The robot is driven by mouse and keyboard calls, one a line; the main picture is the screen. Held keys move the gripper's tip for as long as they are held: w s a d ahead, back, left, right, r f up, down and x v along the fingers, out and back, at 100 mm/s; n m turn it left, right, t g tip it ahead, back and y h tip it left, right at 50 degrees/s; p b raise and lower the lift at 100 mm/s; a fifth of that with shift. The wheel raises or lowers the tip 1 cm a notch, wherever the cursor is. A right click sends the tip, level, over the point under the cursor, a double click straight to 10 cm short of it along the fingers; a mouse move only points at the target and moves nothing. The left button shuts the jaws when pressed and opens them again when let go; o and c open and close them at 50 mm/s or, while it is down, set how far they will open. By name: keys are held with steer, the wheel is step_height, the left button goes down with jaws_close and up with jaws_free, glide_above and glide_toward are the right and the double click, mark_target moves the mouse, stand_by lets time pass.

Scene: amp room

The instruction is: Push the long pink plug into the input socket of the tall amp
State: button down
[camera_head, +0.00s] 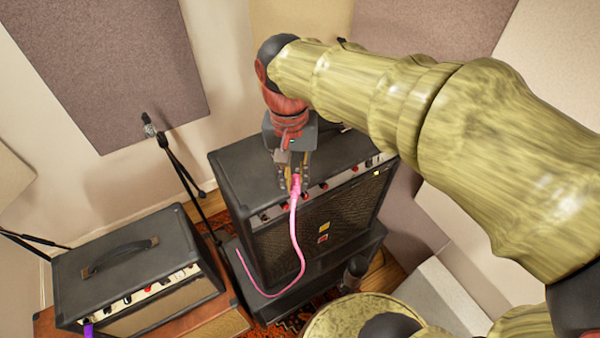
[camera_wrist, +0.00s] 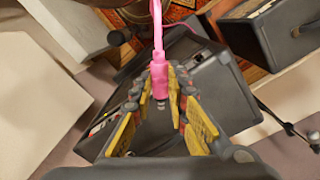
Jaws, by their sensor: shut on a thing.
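The tall black amp (camera_head: 345,222) stands on a dark base in the middle of the head view. Its control strip with red knobs (camera_head: 322,187) runs along the top of its front. My gripper (camera_head: 295,186) is over this strip, pointing down, and is shut on the pink plug (camera_head: 295,181). In the wrist view the pink plug (camera_wrist: 158,82) sits between the yellow-padded fingers, with the amp (camera_wrist: 205,90) behind it. The pink cable (camera_head: 295,240) hangs in front of the amp. The input socket is hidden or too small to make out. I cannot tell whether the plug touches the panel.
A smaller amp (camera_head: 130,262) with a carry handle stands at the lower left, with a purple plug (camera_head: 88,330) at its front. A microphone stand (camera_head: 180,170) rises between the amps. Padded wall panels (camera_head: 110,60) are behind. A microphone-like dark object (camera_head: 355,272) is by the tall amp's base.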

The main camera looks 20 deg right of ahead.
steer(key=s+a+f+n+g+h+p, duration=0.1)
steer(key=s+a+f+n+h+p, duration=0.1)
steer(key=s+a+f+n+p, duration=0.45)
step_height(320, 180, down, 11)
steer(key=n+h, duration=0.1)
steer(key=h, duration=0.1)
steer(key=shift+s+d+f+b, duration=0.15)
steer(key=shift+s+d+b, duration=0.2)
steer(key=shift+s+d, duration=0.05)
steer(key=shift+w, duration=0.1)
steer(key=w+a+f+b, duration=0.1)
steer(key=w, duration=0.6)
steer(key=shift+a+f, duration=0.15)
steer(key=shift+f, duration=0.1)
steer(key=shift+w+a+f+b, duration=0.1)
steer(key=shift+w+b, duration=0.15)
steer(key=shift+w, duration=0.3)
steer(key=shift+w+a+f+b, duration=0.1)
steer(key=shift+w+b, duration=0.15)
steer(key=shift+w, duration=0.25)
stand_by(1.9)
